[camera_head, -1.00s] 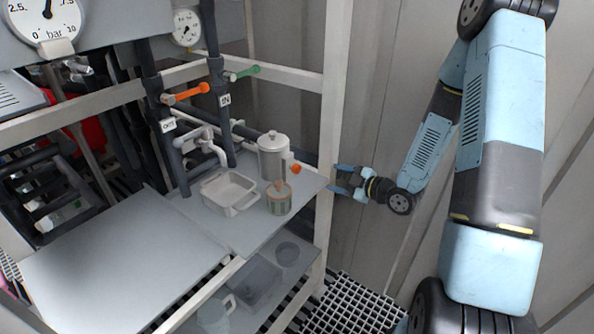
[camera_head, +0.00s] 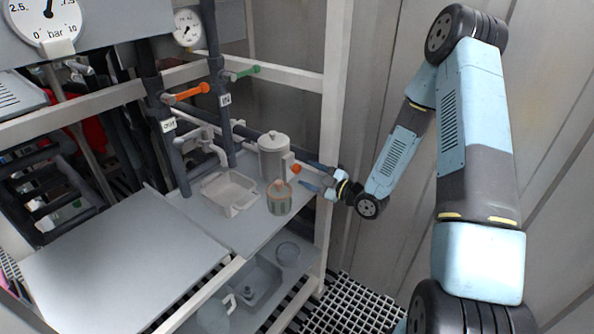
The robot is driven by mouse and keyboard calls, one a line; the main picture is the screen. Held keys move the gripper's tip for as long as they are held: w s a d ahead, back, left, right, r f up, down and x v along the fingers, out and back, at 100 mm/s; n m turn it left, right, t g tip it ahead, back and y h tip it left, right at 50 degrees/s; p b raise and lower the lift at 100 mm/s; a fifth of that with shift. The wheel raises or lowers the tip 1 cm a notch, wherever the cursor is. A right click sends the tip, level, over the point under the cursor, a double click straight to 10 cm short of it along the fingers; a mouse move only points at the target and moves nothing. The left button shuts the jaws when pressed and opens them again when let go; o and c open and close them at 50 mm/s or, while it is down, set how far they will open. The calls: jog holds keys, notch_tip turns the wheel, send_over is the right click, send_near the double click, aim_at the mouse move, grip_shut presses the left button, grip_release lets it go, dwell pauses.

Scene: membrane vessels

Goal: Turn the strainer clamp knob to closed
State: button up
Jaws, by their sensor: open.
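The strainer (camera_head: 272,157) looks to be the grey lidded canister standing upright on the grey shelf. A small orange knob (camera_head: 296,168) sits on its right side and is taken to be the clamp knob; which way it is turned is too small to tell. My gripper (camera_head: 308,176) is open and empty, pointing left from the right side of the frame post. Its fingertips are just right of the knob, one finger about level with it and the other lower. Whether they touch the knob or straddle it cannot be told.
A glass jar (camera_head: 279,200) with an orange-brown top stands in front of the canister, close to my lower finger. A white square basin (camera_head: 230,192) is to its left. The white frame post (camera_head: 331,120) stands beside my wrist. Pipes with orange (camera_head: 190,92) and green (camera_head: 246,71) handles are behind.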

aim_at(299, 170)
jog(key=shift+x, duration=2.5)
jog(key=c, duration=1)
